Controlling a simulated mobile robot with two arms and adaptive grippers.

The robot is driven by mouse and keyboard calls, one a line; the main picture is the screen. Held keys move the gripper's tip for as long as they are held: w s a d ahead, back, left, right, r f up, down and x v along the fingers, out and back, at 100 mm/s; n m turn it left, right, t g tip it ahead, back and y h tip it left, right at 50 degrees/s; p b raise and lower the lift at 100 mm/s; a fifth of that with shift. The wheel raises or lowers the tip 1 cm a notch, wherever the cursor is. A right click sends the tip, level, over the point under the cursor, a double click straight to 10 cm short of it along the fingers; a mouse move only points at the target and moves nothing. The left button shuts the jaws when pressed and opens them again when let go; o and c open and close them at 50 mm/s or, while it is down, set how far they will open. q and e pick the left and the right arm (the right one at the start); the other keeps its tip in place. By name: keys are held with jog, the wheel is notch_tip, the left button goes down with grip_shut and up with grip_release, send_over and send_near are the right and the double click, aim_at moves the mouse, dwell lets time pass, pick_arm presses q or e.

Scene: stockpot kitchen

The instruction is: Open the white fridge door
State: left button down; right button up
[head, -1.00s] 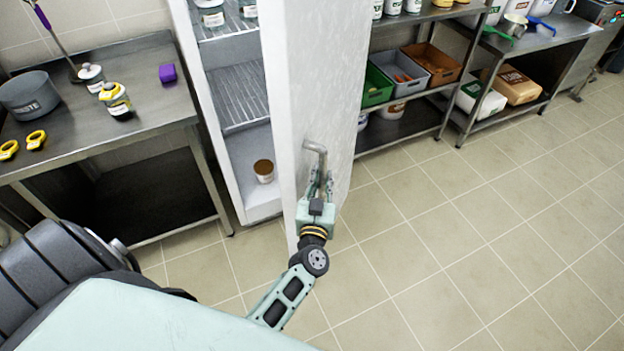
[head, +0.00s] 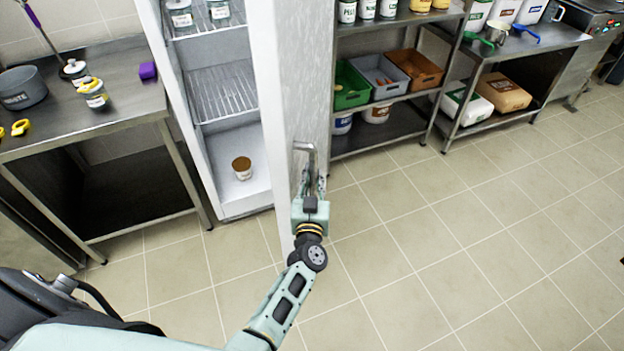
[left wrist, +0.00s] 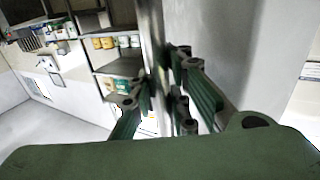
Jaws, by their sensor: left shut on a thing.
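The white fridge door (head: 303,80) stands swung open, seen nearly edge-on in the head view. The fridge's inside (head: 235,150) shows to its left, with wire shelves and a tub on the bottom. A grey metal handle (head: 311,150) is on the door's right face. My left gripper (head: 310,184) is at the handle and shut on it; the fingers partly hide its lower part. In the left wrist view the fingers (left wrist: 165,95) close around the upright handle bar (left wrist: 152,40), beside the pale door face (left wrist: 205,60). My right gripper is not in view.
A steel table (head: 120,112) with a grey pot (head: 22,90) and jars stands left of the fridge. A shelf rack with bins (head: 378,78) and a steel table (head: 545,50) stand behind and right of the door. Tiled floor (head: 450,240) is clear on the right.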

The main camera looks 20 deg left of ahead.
pick_arm(q)
jog(key=c, duration=2.1)
grip_release()
jog(key=shift+s+f, duration=0.25)
jog(key=shift+f, duration=0.15)
jog(key=o, duration=0.5)
jog(key=shift+s+r, duration=0.2)
jog(key=shift+r, duration=0.2)
jog(key=shift+c, duration=0.2)
jog(key=shift+w, duration=0.2)
